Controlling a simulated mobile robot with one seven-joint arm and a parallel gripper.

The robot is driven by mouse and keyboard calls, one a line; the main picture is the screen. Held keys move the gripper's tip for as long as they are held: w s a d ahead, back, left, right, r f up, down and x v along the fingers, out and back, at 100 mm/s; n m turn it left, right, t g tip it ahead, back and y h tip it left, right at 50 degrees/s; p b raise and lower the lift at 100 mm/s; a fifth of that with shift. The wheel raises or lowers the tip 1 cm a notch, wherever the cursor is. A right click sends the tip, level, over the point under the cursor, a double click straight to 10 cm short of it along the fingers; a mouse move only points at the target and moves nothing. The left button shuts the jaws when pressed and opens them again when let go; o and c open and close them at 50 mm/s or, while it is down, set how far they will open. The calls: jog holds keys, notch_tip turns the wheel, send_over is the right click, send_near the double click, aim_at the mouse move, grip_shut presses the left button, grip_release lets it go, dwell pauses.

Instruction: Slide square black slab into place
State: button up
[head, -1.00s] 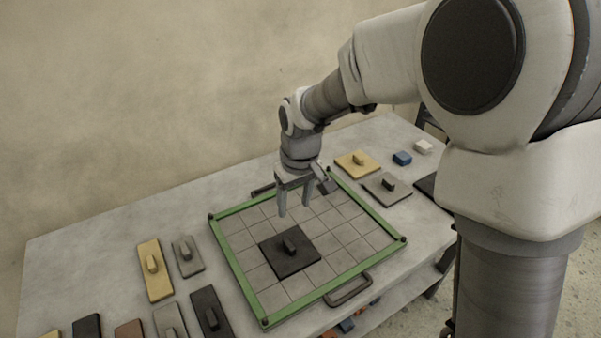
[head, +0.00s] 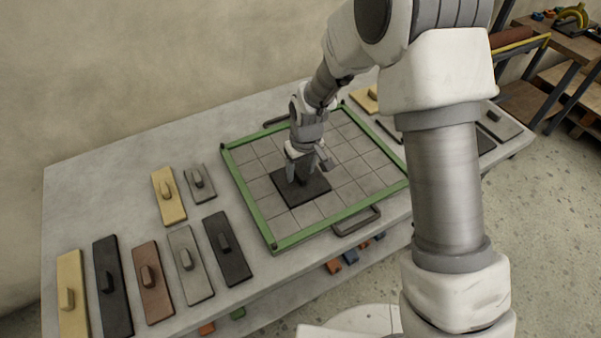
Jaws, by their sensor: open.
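The square black slab (head: 309,190) lies flat on the gridded board inside the green-edged tray (head: 258,217). It covers several grid cells left of the tray's middle, apart from the green rims. My gripper (head: 302,178) is directly over the slab, low and pointing down, with its fingers open around where the slab's knob is. The knob is mostly hidden by the fingers, and I cannot tell whether they touch it.
Bare grid cells (head: 352,160) lie right of and behind the slab. Outside the tray on the left are several knobbed slabs, including a tan one (head: 168,196) and a dark one (head: 227,250). A handle (head: 356,222) sticks out at the tray's front.

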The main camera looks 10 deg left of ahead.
jog(key=shift+w+f, duration=0.1)
jog(key=shift+f, duration=0.7)
jog(key=shift+c, duration=0.3)
grip_shut()
dwell(0.7)
